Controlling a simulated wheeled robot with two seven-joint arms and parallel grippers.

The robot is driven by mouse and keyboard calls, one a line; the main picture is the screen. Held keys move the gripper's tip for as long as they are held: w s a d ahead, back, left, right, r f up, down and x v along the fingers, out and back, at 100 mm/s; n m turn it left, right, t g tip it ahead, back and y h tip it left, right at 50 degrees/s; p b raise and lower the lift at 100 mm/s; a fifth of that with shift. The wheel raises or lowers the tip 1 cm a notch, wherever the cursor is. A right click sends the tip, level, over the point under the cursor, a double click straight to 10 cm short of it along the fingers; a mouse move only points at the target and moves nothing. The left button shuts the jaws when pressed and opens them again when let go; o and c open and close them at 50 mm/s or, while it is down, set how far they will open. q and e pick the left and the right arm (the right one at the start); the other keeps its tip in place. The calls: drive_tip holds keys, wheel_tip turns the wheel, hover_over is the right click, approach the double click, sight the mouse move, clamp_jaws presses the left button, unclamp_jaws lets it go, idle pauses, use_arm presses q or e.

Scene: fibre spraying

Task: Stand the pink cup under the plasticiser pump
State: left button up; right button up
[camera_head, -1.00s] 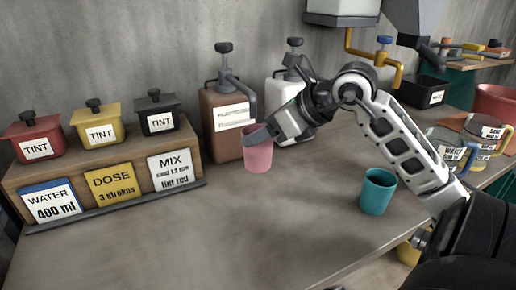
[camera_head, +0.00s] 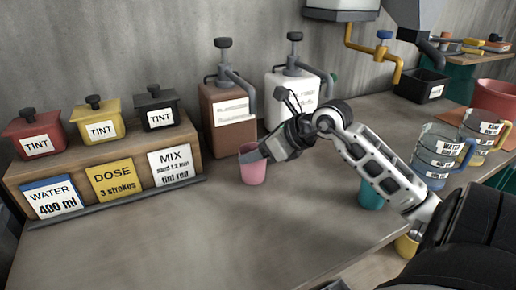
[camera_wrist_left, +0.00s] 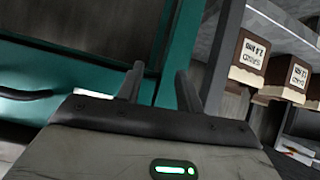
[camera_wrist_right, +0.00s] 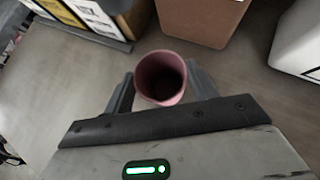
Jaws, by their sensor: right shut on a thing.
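The pink cup (camera_head: 252,168) is upright at the back of the bench, in front of the brown pump bottle (camera_head: 222,138). That bottle's grey spout (camera_head: 250,97) hangs behind and above the cup. My right gripper (camera_head: 260,152) is shut on the cup from the right. In the right wrist view the cup (camera_wrist_right: 161,76) sits between both fingers, its mouth up and its inside dark. A white pump bottle (camera_head: 285,98) stands to the right of the brown one. Both pump labels are too blurred to read. My left gripper (camera_wrist_left: 160,88) is open and empty in its wrist view, away from the bench.
Tint pots and instruction cards stand on a wooden rack (camera_head: 100,160) at left. A teal cup (camera_head: 370,195) is partly hidden behind my right arm. Measuring jugs (camera_head: 437,158) stand at right. The bench's front left is clear.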

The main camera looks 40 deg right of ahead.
drive_tip(key=o, duration=1.3)
drive_tip(key=shift+f, duration=0.1)
drive_tip(key=shift+r, duration=0.25)
drive_tip(key=shift+s+d+r, duration=0.1)
drive_tip(key=shift+s, duration=0.2)
use_arm(q)
drive_tip(key=shift+w+d+r, duration=0.1)
use_arm(e)
drive_tip(key=v, duration=1.1)
drive_tip(key=shift+s+r, duration=0.1)
drive_tip(key=shift+r, duration=0.05)
